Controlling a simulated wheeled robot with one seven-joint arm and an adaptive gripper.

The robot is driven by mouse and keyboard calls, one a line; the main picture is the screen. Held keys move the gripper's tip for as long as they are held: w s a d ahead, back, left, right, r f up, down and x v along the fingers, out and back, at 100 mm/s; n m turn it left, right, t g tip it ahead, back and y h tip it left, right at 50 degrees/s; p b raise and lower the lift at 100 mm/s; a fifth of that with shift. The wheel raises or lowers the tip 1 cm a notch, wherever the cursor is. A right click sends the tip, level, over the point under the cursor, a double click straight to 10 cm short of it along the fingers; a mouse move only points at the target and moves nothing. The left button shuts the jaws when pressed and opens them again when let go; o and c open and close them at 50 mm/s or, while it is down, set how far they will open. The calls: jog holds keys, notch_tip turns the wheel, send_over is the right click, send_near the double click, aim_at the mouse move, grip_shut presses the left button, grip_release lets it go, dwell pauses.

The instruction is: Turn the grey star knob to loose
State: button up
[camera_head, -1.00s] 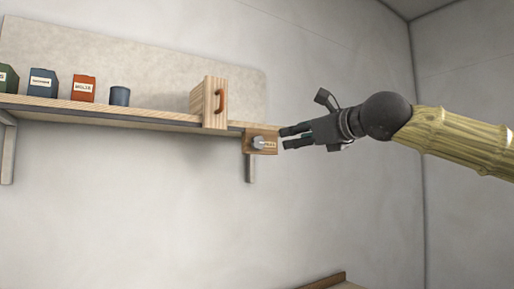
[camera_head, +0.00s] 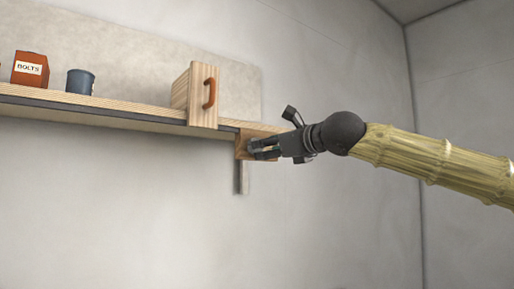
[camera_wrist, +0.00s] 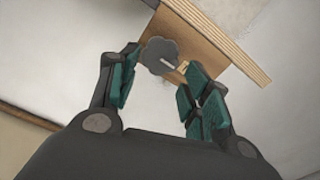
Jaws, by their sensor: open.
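The grey star knob (camera_wrist: 160,57) sits on a small wooden block (camera_wrist: 187,28) and carries a pale pointer line. In the wrist view it lies ahead of and between the fingertips of my gripper (camera_wrist: 158,72). My gripper is open, with a green-padded finger on each side, and I cannot tell whether either touches the knob. A small light label beside the knob is partly hidden by the right finger. In the head view my gripper (camera_head: 256,148) is in front of the wooden block (camera_head: 241,146) and hides the knob.
The block is at the right end of a wall shelf (camera_head: 120,112). A wooden box with an orange handle (camera_head: 204,97) stands on the shelf just left of it. A blue cup (camera_head: 80,82) and a red BOLTS box (camera_head: 29,69) stand farther left.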

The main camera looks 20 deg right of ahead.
aim_at(250, 150)
jog(key=x, duration=0.4)
jog(key=shift+a+r+p, duration=0.15)
jog(key=shift+r+p, duration=0.15)
jog(key=shift+w, duration=0.1)
jog(key=c, duration=0.7)
jog(key=shift+o, duration=0.2)
